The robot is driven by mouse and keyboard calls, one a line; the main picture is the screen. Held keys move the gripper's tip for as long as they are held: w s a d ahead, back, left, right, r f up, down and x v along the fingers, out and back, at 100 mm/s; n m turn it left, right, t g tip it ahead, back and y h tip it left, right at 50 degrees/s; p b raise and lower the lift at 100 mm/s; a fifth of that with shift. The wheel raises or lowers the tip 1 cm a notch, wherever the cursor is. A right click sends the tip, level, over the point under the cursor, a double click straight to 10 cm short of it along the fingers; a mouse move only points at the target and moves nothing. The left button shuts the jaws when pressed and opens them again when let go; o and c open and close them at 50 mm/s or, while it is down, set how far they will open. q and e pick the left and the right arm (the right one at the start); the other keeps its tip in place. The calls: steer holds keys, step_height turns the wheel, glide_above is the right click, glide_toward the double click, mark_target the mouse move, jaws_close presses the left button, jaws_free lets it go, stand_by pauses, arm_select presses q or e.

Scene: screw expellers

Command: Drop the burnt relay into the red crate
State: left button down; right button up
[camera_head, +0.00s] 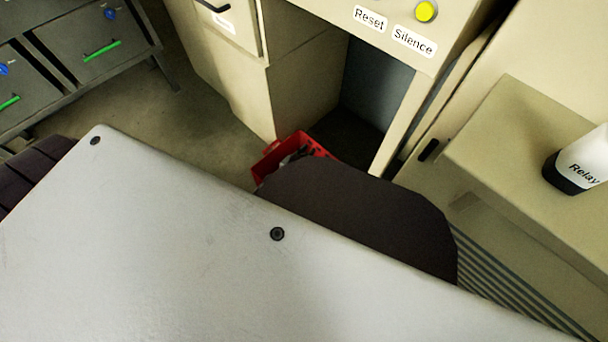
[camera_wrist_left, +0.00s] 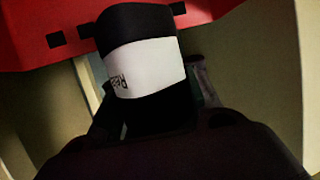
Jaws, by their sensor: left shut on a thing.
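The red crate (camera_head: 268,166) stands on the floor, mostly hidden behind my own arm in the head view. Its red wall (camera_wrist_left: 35,30) crosses the top of the left wrist view. My left gripper (camera_wrist_left: 155,100) is shut on a relay (camera_wrist_left: 145,70), a dark cylinder with a white label band. The relay lies in front of the crate wall in that view; whether it is over the opening cannot be told. My right gripper is not in view.
Another relay (camera_head: 587,160), white with a black base, stands on the beige ledge (camera_head: 500,150) at right. A beige cabinet with Reset and Silence labels and a yellow button (camera_head: 426,12) stands behind the crate. Grey drawers (camera_head: 95,45) stand at upper left; floor between is clear.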

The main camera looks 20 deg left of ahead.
arm_select(q)
steer(key=c, duration=1)
jaws_free()
steer(key=shift+o, duration=0.2)
steer(key=shift+s, duration=0.1)
steer(key=shift+v, duration=0.95)
steer(key=v, duration=0.9)
steer(key=shift+s+r, duration=0.2)
steer(key=shift+s, duration=0.2)
